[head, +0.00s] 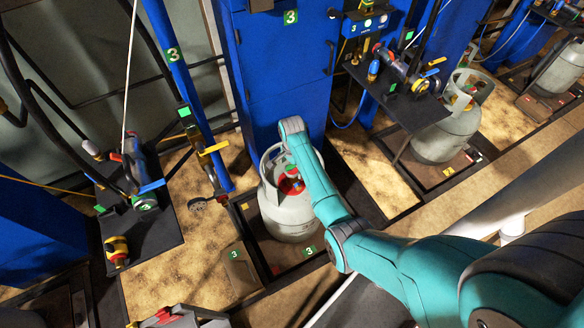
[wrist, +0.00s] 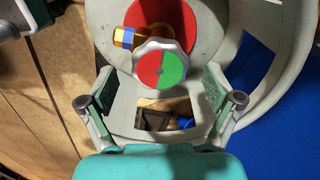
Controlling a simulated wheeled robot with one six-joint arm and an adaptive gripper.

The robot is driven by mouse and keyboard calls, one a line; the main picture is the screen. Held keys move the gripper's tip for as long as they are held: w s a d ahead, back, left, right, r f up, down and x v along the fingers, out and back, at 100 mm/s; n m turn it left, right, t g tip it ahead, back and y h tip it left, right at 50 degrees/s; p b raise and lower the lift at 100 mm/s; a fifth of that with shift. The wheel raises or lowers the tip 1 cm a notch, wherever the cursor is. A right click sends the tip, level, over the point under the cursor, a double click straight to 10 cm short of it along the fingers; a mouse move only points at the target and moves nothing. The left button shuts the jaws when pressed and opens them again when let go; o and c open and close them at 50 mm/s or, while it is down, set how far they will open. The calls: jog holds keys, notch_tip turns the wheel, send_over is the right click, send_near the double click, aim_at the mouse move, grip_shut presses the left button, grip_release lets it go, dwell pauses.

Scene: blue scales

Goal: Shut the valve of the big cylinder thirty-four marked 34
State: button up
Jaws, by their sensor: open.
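The big grey cylinder (head: 288,212) stands upright on the scale marked 3; I cannot read a 34 on it. Its valve handwheel (wrist: 161,67), half red and half green with a pale knurled rim, shows inside the collar (wrist: 268,62) in the wrist view. A brass outlet (wrist: 126,38) with a blue band is behind the wheel, over a red disc (wrist: 160,22). My gripper (wrist: 159,84) is open, one finger to each side just below the wheel, apart from it. In the head view my arm hides the gripper and most of the valve.
A blue cabinet (head: 283,95) stands close behind the cylinder. A blue post (head: 182,75) with a yellow handle is to its left. A second grey cylinder (head: 445,135) stands on scale 2 at the right. A dark shelf (head: 150,225) with fittings is at the left.

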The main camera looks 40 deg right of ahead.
aim_at(292, 170)
notch_tip(292, 170, up, 11)
jog(key=shift+r, duration=0.2)
dwell(0.7)
